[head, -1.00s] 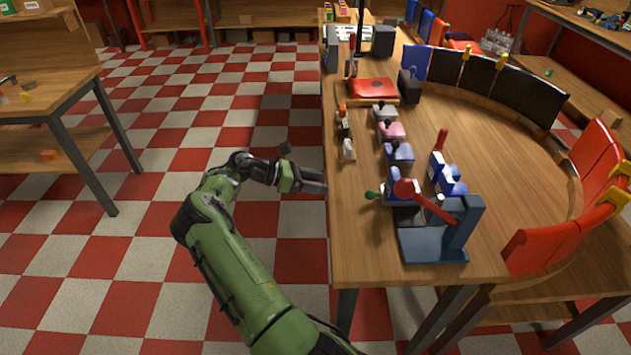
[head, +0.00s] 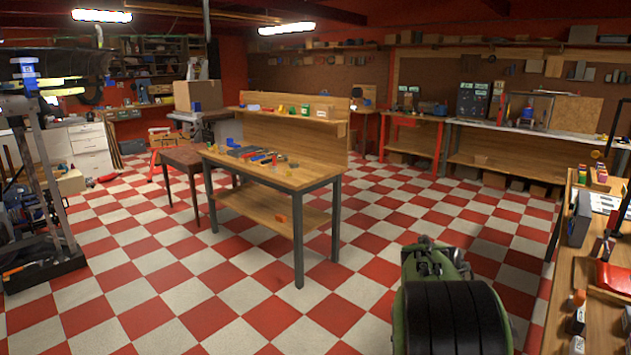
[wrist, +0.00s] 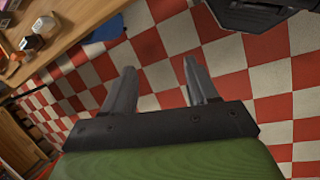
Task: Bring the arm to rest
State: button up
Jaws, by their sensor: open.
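My gripper (wrist: 160,88) shows in the wrist view with its two grey fingers apart and nothing between them. Red and white floor tiles lie beyond the fingers. In the head view my green arm (head: 450,300) stands at the lower right, folded close to the camera. My gripper cannot be made out in that view.
A workbench (head: 270,175) with small parts on it stands mid-floor in the head view. Another wooden table (head: 602,335) runs along the right edge; a wooden tabletop (wrist: 75,20) shows upper left in the wrist view. Checkered floor between is clear.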

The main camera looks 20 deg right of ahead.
jog(key=s+a+r+m+t+y, duration=0.1)
jog(key=s+a+r+t, duration=0.15)
jog(key=a, duration=0.45)
jog(key=s+a+r+t+y, duration=0.1)
jog(key=a+r+t, duration=0.1)
jog(key=a+r, duration=0.3)
jog(key=s+a+m+t+y, duration=0.1)
jog(key=s+a+m+t, duration=0.1)
jog(key=s+a, duration=0.7)
jog(key=a+f+t, duration=0.1)
jog(key=a, duration=0.3)
jog(key=shift+a+y, duration=0.2)
jog(key=shift+y, duration=0.1)
jog(key=shift+s+d, duration=0.15)
